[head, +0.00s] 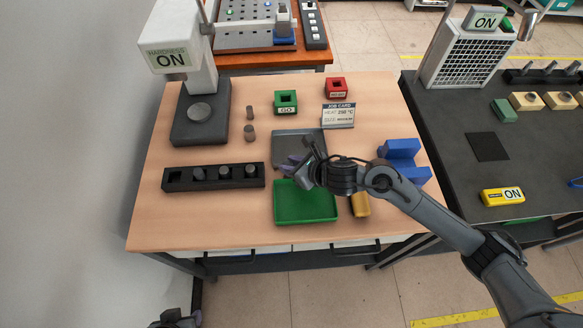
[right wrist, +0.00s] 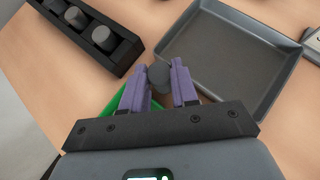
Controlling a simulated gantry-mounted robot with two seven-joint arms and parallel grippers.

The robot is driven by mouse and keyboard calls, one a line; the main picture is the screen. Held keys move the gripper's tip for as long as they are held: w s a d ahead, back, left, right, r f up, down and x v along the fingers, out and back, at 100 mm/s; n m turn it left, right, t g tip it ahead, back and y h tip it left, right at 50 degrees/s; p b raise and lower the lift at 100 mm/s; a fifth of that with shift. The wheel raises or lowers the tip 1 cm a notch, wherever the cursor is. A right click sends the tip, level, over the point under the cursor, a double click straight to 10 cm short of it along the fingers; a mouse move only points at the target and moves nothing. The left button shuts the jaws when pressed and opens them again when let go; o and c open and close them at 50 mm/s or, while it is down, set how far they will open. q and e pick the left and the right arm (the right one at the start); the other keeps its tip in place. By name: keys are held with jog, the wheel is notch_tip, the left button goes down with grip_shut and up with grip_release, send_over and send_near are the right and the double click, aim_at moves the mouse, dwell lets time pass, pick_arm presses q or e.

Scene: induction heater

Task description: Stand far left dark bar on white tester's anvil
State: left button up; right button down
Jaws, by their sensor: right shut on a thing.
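The white tester (head: 180,48) stands at the table's back left with its round grey anvil (head: 200,112) bare. The black rack (head: 257,182) lies in front of it. Its far left hole is empty, and dark bars (head: 224,172) stand in its other holes. My right gripper (head: 291,165) is over the table near the grey tray and green tray. In the right wrist view it is shut on a dark bar (right wrist: 158,75), whose round end shows between the purple fingers. My left gripper (head: 178,318) shows only partly at the bottom edge, and its fingers cannot be made out.
A grey tray (head: 299,137) and a green tray (head: 305,218) lie mid-table. Green (head: 286,109) and red (head: 336,93) boxes, a job card (head: 338,123) and a blue block (head: 401,148) are further around.

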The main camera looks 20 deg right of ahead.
jog(key=shift+f, duration=0.8)
jog(key=shift+f+b, duration=0.2)
jog(key=shift+b, duration=0.1)
jog(key=c, duration=1.1)
grip_release()
jog(key=shift+c, duration=0.2)
